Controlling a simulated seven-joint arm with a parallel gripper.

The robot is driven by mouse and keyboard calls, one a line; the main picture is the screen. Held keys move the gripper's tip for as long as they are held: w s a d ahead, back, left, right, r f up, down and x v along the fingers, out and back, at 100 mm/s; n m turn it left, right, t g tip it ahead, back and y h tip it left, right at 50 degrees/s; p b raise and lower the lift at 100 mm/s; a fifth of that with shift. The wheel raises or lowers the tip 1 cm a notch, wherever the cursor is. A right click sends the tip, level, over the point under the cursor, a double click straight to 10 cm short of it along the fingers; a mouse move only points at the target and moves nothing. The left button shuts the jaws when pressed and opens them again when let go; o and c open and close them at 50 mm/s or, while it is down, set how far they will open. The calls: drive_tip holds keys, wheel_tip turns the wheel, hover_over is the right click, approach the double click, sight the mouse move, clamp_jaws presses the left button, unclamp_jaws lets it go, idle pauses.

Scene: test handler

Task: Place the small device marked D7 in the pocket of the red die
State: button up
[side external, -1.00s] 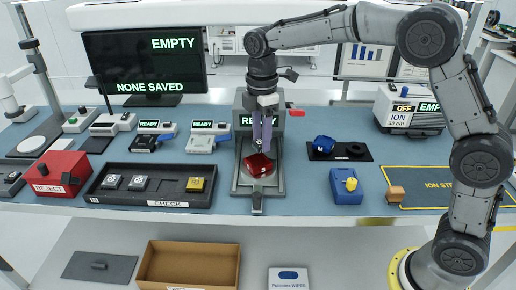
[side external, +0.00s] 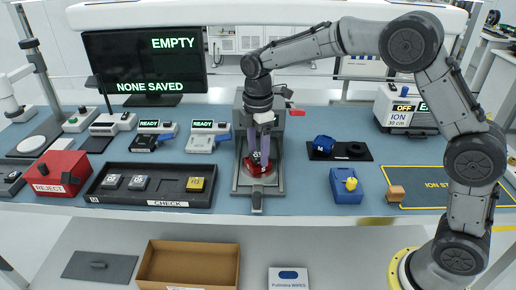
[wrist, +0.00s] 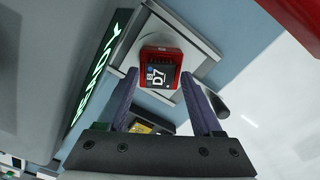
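The small dark device marked D7 (wrist: 158,75) shows in the wrist view with its label up, framed by the red die (wrist: 150,51). It appears to lie in the die's pocket; I cannot tell how deep or level it sits. In the side view the red die (side external: 258,169) stands on the grey test fixture (side external: 243,181), with the device's dark top (side external: 256,155) partly hidden by the fingers. My gripper (side external: 262,150) is over the die. Its purple fingers are spread, one on either side of the device in the wrist view (wrist: 160,85), with no visible grip on it.
A black check tray (side external: 160,172) with several devices lies left, beside the red reject box (side external: 56,175). A blue block (side external: 347,190) with a yellow knob and a black mat with a blue part (side external: 323,145) lie right. The READY display (wrist: 97,75) is close in the wrist view.

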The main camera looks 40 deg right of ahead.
sight(258, 155)
drive_tip(key=shift+r, duration=0.1)
wheel_tip(258, 155, up, 12)
drive_tip(key=s+d+r+m+t, duration=0.1)
drive_tip(key=s+d+r+m, duration=0.1)
drive_tip(key=s+r+m, duration=0.35)
drive_tip(key=s+d+f+m+t, duration=0.1)
drive_tip(key=s+f+m, duration=0.2)
drive_tip(key=s, duration=0.5)
drive_tip(key=s+d+f+m+t, duration=0.2)
drive_tip(key=s+f+m, duration=0.1)
drive_tip(key=s, duration=0.5)
drive_tip(key=s+d+f+m+t, duration=0.1)
drive_tip(key=s+f+m, duration=0.2)
drive_tip(key=s, duration=0.5)
drive_tip(key=shift+d+f+m+t, duration=0.2)
drive_tip(key=shift+m+t, duration=0.05)
drive_tip(key=shift+t, duration=0.05)
